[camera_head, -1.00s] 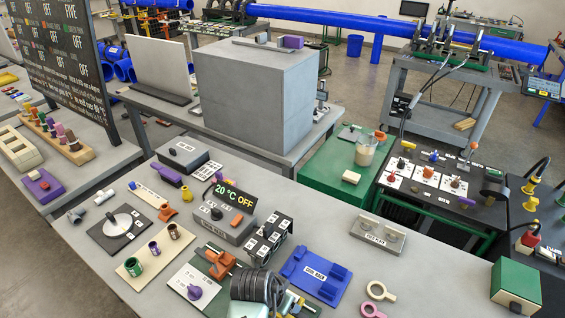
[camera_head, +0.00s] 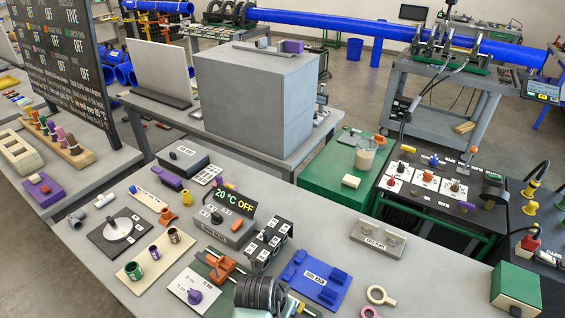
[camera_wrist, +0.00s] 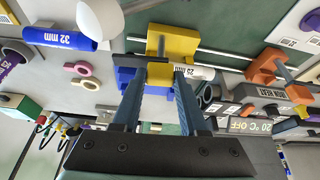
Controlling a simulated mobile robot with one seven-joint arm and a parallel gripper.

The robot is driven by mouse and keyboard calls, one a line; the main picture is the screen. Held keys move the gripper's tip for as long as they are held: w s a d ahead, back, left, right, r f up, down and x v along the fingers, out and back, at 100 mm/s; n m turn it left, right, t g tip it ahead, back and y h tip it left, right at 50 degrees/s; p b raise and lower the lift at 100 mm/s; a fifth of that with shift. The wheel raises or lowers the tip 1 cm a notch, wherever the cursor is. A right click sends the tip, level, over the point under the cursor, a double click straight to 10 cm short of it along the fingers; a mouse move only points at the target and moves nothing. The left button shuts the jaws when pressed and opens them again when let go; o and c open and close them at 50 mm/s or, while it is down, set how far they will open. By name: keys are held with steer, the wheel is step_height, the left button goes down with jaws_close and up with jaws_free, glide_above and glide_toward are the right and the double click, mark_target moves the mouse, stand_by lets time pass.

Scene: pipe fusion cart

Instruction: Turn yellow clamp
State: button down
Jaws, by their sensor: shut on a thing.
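The yellow clamp (camera_wrist: 173,42) is in the upper middle of the wrist view, on a fixture with metal rods. A yellow part of it stands between the two blue fingers of my gripper (camera_wrist: 160,74), which is shut on it. A white pipe marked 25 mm (camera_wrist: 197,72) lies right beside the clamp. An orange clamp (camera_wrist: 268,66) sits on the same rods to the right; it also shows in the head view (camera_head: 216,268). In the head view my dark wrist covers most of the yellow clamp at the bottom edge.
In the wrist view a blue pipe marked 32 mm (camera_wrist: 62,38) and a pink ring (camera_wrist: 82,68) lie to the left. In the head view a blue holder (camera_head: 314,278) is right of my wrist, and a grey heater box (camera_head: 225,228) stands behind. The tabletop around (camera_head: 420,280) is clear.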

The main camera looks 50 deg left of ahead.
steer(key=n+p, duration=0.1)
steer(key=n, duration=0.1)
steer(key=n+y, duration=0.1)
steer(key=shift+w+d+r+n+g+p, duration=0.1)
steer(key=shift+d+r+n+g+p, duration=0.1)
steer(key=shift+n+g+p, duration=0.15)
steer(key=n, duration=0.2)
steer(key=n+g+y, duration=0.1)
steer(key=n, duration=0.1)
steer(key=shift+w+f+n+y, duration=0.15)
steer(key=shift+n+y, duration=0.15)
steer(key=shift+n, duration=0.05)
steer(key=n+g, duration=0.1)
steer(key=n, duration=0.1)
steer(key=n+g+b, duration=0.1)
steer(key=n, duration=0.2)
steer(key=shift+w+f+y, duration=0.1)
steer(key=shift+y, duration=0.2)
steer(key=shift+n+g+b, duration=0.75)
steer(key=shift+n+b, duration=0.35)
steer(key=shift+n, duration=0.8)
steer(key=shift+c, duration=2.2)
jaws_free()
steer(key=v, duration=1.3)
steer(key=shift+b, duration=0.45)
